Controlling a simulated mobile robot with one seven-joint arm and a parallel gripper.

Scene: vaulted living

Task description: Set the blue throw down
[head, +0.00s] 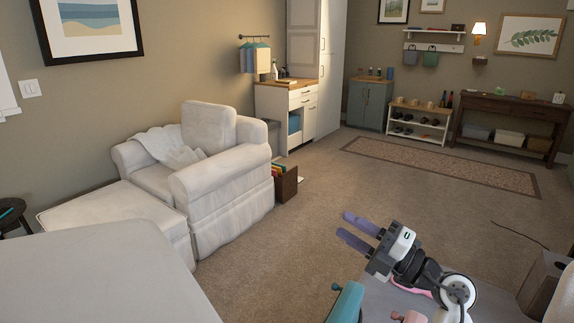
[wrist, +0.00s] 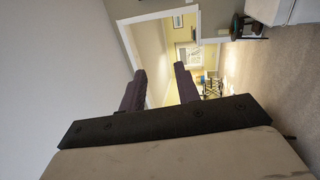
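My gripper (head: 342,224) is at the lower right of the head view, held over the carpet, with its two purple fingers apart. In the wrist view the fingers (wrist: 160,76) are also spread, with a gap between them and nothing held. I cannot make out a blue throw for certain in either view. A whitish throw (head: 172,146) lies draped over the back and seat of the cream armchair (head: 222,190), well apart from my gripper. Bluish cloths (head: 256,58) hang from a wall rack at the back.
A cream ottoman (head: 120,215) stands before the armchair, and a large pale surface (head: 90,275) fills the lower left. A box of books (head: 285,183) sits beside the chair. The carpet (head: 340,180) is open toward the rug (head: 440,165), shoe bench (head: 420,122) and dark console table (head: 515,112).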

